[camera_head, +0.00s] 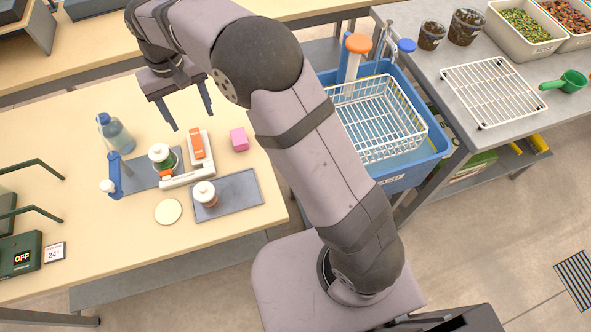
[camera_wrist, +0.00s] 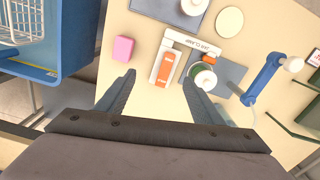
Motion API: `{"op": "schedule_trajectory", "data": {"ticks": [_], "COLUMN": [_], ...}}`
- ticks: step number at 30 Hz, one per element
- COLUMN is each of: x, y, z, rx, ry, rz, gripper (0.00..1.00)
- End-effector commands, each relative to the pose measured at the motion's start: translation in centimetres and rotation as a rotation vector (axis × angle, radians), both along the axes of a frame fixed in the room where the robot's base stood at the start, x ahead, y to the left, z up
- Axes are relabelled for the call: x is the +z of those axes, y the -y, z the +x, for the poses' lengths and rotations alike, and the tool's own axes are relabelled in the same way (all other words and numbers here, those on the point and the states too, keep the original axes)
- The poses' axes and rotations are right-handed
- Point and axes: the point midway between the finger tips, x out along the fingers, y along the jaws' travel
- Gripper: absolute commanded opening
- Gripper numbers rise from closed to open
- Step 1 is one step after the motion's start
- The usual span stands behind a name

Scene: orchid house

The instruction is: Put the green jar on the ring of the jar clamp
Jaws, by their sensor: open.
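The green jar (camera_head: 162,158) with a white lid stands upright at the left of the white jar clamp (camera_head: 187,178), by the clamp's orange pad; it also shows in the wrist view (camera_wrist: 203,77). The clamp has an orange lever (camera_head: 196,143) and also shows in the wrist view (camera_wrist: 198,41). Its ring is not clearly visible, and I cannot tell whether the jar is on it or beside it. My gripper (camera_head: 190,119) is open and empty above the table behind the clamp; in the wrist view its fingertips (camera_wrist: 159,78) are apart, with the lever between and beyond them.
A second white-lidded jar (camera_head: 205,193) stands on a grey mat (camera_head: 238,190). A pink block (camera_head: 239,139), a cream disc (camera_head: 168,211), a blue bottle (camera_head: 115,133) and a blue tool (camera_head: 115,175) lie around the clamp. A blue tub (camera_head: 430,152) stands at the right.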

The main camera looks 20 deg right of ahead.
Motion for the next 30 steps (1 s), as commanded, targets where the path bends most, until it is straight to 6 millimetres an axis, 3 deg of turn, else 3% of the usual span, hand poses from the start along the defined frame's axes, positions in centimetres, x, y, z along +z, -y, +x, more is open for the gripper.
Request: {"op": "schedule_trajectory", "data": {"ticks": [1, 6, 12, 15, 21, 25, 30], "x": [0.3, -0.1, -1.4, -2.3, -4.1, -4.7, -5.0], "y": [2.4, 9.3, 16.0, 18.5, 21.2, 21.9, 22.1], "z": [-0.7, -4.3, -10.6, -14.1, -19.6, -21.4, -22.1], "rx": [-0.019, -0.064, -0.115, -0.138, -0.169, -0.178, -0.181], "ry": [0.0, 0.002, 0.002, 0.003, 0.0, 0.0, 0.0], "rz": [0.0, 0.0, 0.0, -0.001, -0.002, -0.002, -0.002], "gripper": [0.61, 0.61, 0.61, 0.61, 0.61, 0.61, 0.61]}}
